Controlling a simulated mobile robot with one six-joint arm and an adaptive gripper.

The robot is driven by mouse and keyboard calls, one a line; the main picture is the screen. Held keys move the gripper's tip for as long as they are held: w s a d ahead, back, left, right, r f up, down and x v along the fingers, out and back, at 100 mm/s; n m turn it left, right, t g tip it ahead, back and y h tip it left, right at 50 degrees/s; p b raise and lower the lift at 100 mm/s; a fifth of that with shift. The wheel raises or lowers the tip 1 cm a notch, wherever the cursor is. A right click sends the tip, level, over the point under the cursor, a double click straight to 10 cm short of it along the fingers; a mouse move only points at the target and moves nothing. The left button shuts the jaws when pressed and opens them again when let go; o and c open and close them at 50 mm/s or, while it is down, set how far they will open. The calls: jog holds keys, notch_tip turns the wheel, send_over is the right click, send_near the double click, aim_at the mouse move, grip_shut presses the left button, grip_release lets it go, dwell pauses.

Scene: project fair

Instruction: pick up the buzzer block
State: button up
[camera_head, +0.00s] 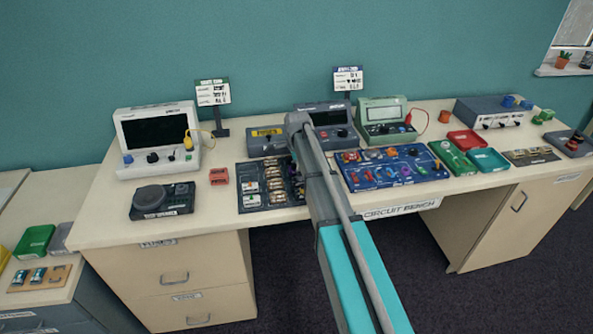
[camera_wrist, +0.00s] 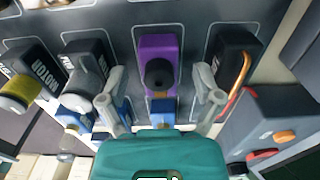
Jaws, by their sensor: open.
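The likely buzzer block is a purple block (camera_wrist: 158,52) with a round black top piece, in the middle of the wrist view. It sits in an outlined slot of a dark grey tray (camera_wrist: 190,12). My gripper (camera_wrist: 160,98) is open, with one finger to the left and one to the right of this block's near end. Nothing is held between the fingers. I cannot tell whether they touch the block. In the head view my arm covers this spot, and I cannot make out the block or fingertips there.
A block marked MOTOR (camera_wrist: 30,72) and a grey-topped black block (camera_wrist: 90,68) stand left of the purple one. A black block with an orange loop (camera_wrist: 235,60) stands close right. The head view shows a blue board (camera_head: 352,184), a multimeter-like device (camera_head: 158,112) and a black speaker-like box (camera_head: 180,204).

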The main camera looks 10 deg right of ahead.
grip_shut()
dwell(0.3)
jog(key=shift+r, duration=0.15)
notch_tip(320, 180, up, 3)
jog(key=p, duration=0.3)
jog(key=s+r+p, duration=0.2)
jog(key=r+p, duration=0.1)
jog(key=s+r+p, duration=0.3)
jog(key=p, duration=0.1)
jog(key=shift+s+r, duration=0.25)
jog(key=s+r+p, duration=0.3)
jog(key=s, duration=0.5)
jog(key=shift+s, duration=0.25)
